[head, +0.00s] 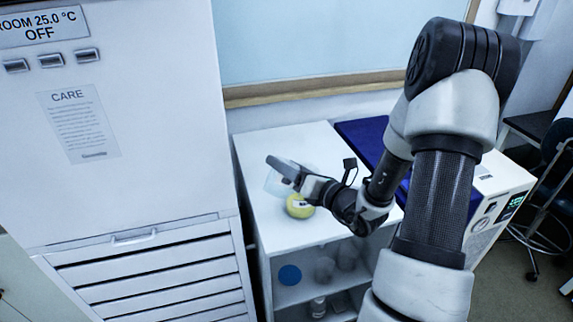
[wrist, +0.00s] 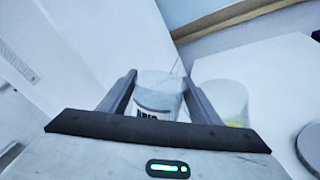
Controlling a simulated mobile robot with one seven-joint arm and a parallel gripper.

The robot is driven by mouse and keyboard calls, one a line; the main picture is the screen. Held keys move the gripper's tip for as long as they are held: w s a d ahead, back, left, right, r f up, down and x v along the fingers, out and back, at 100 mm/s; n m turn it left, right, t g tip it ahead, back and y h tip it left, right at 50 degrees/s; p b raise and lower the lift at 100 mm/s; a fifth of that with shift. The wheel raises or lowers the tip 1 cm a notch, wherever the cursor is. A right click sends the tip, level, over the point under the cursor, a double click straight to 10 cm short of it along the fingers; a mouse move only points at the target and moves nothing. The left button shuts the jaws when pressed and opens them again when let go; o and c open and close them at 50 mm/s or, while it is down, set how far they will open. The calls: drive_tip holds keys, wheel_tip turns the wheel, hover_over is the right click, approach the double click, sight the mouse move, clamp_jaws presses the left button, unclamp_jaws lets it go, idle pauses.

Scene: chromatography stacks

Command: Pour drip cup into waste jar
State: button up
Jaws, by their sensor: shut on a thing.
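My gripper (wrist: 160,88) is shut on the drip cup (wrist: 158,103), a pale translucent cup with dark lettering, seen between the two fingers in the wrist view. In the head view my gripper (head: 283,172) is over the white cabinet top, and a faint clear shape beside it looks like the cup. A clear jar with a yellow band, likely the waste jar (wrist: 226,98), stands just right of the right finger in the wrist view. In the head view the jar (head: 299,208) is just below my gripper, partly hidden. I cannot see liquid in the cup.
The white cabinet top (head: 262,150) is mostly bare. A tall white unit (head: 140,180) stands close on the left. Under the top, a shelf holds a blue round thing (head: 289,275) and several containers. A grey round thing (wrist: 312,146) shows at the wrist view's right edge.

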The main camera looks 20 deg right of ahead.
drive_tip(key=shift+d, duration=0.1)
idle(0.3)
drive_tip(key=shift+r+m+p, duration=0.1)
drive_tip(key=shift+m+p, duration=0.6)
drive_tip(key=shift+p, duration=0.2)
drive_tip(key=shift+w+d+r+m+g+p, duration=0.15)
drive_tip(key=shift+d+m+g+p, duration=0.15)
drive_tip(key=shift+m+p, duration=0.85)
drive_tip(key=shift+w+d+m+y+p, duration=0.25)
drive_tip(key=shift+m+p, duration=0.7)
drive_tip(key=shift+p, duration=0.85)
drive_tip(key=shift+d+m+g, duration=0.15)
drive_tip(key=shift+m+g, duration=0.15)
drive_tip(key=shift+m, duration=0.2)
drive_tip(key=shift+w+d+m, duration=0.1)
drive_tip(key=shift+d+m, duration=0.05)
drive_tip(key=shift+m, duration=0.35)
